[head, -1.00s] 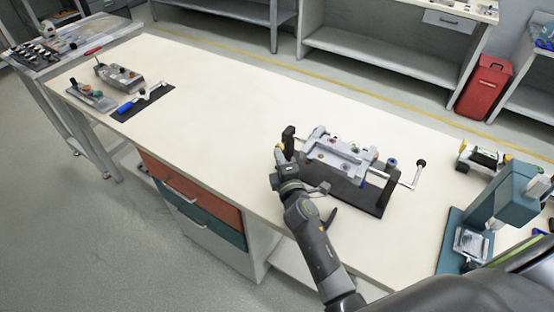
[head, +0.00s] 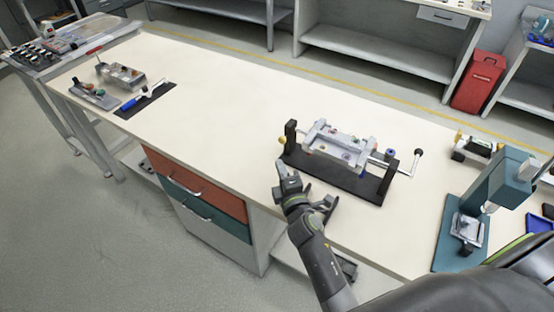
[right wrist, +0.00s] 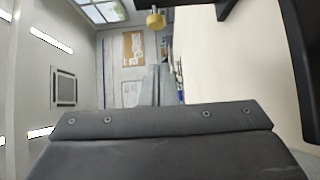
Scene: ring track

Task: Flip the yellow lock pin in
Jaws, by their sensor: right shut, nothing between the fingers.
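The yellow lock pin (head: 282,140) is a small round knob at the left post of a black fixture (head: 345,180) on the bench. It also shows in the right wrist view as a yellow knob (right wrist: 155,20) at the top, apart from the gripper. A light grey tray-like part (head: 340,148) is held between the fixture's posts. My right gripper (head: 281,168) is shut and empty, in front of the pin and a little below it in the head view, at the bench's near edge. How far the pin sits in its post is too small to tell. My left gripper is out of view.
A crank handle (head: 418,153) sticks out at the fixture's right. A teal press (head: 490,205) stands further right. Another device (head: 120,75) and a blue-handled tool (head: 135,102) lie at the far left. The bench top (head: 210,100) between is clear.

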